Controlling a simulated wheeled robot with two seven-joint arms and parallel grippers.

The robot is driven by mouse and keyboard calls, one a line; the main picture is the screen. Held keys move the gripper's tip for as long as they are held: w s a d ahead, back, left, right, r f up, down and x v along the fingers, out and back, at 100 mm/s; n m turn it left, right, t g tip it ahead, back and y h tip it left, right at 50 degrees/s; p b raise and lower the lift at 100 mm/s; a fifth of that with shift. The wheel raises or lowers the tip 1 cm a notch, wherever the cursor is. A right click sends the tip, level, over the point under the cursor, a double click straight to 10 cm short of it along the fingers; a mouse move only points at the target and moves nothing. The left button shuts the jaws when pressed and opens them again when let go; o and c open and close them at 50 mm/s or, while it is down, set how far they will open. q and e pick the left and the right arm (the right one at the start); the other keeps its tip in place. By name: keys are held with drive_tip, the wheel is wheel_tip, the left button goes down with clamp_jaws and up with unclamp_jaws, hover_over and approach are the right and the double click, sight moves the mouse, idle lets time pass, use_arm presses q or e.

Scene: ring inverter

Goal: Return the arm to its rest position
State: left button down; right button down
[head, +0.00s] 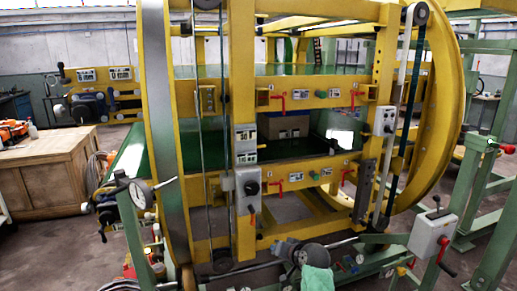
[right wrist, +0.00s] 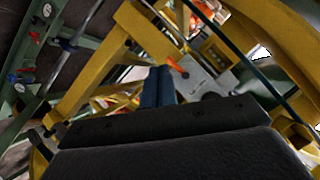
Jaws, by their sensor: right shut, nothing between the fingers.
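My right gripper (right wrist: 157,86) shows in the right wrist view as two dark blue-grey fingers side by side, shut with nothing between them. A wide dark part of my own wrist fills the bottom of that view. Beyond the fingertips are yellow beams and a grey box with an orange handle (right wrist: 178,67); I cannot tell whether the fingers touch anything. In the head view I cannot clearly pick out the right gripper against the machine. My left gripper is in neither view. The ring inverter (head: 243,100) is a large yellow frame between two upright rings.
Control boxes (head: 248,183) and red handles sit on the inverter's front. A grey box on a stand (head: 433,234) and green posts (head: 494,215) are at the right. A teal cloth (head: 317,279) hangs low at the front. A wooden bench (head: 45,175) stands left, with open floor nearby.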

drive_tip(key=s+d+f+n+g+h, duration=0.1)
drive_tip(key=s+f, duration=0.5)
drive_tip(key=s, duration=1.1)
drive_tip(key=s+d+f+n+g+h, duration=0.1)
drive_tip(key=s+d+f+g, duration=0.3)
drive_tip(key=s, duration=1.3)
drive_tip(key=s+d+f+n+g+h, duration=0.1)
drive_tip(key=s+d+f+g+h, duration=0.2)
drive_tip(key=s+f, duration=0.5)
drive_tip(key=s, duration=0.9)
drive_tip(key=shift+f, duration=0.35)
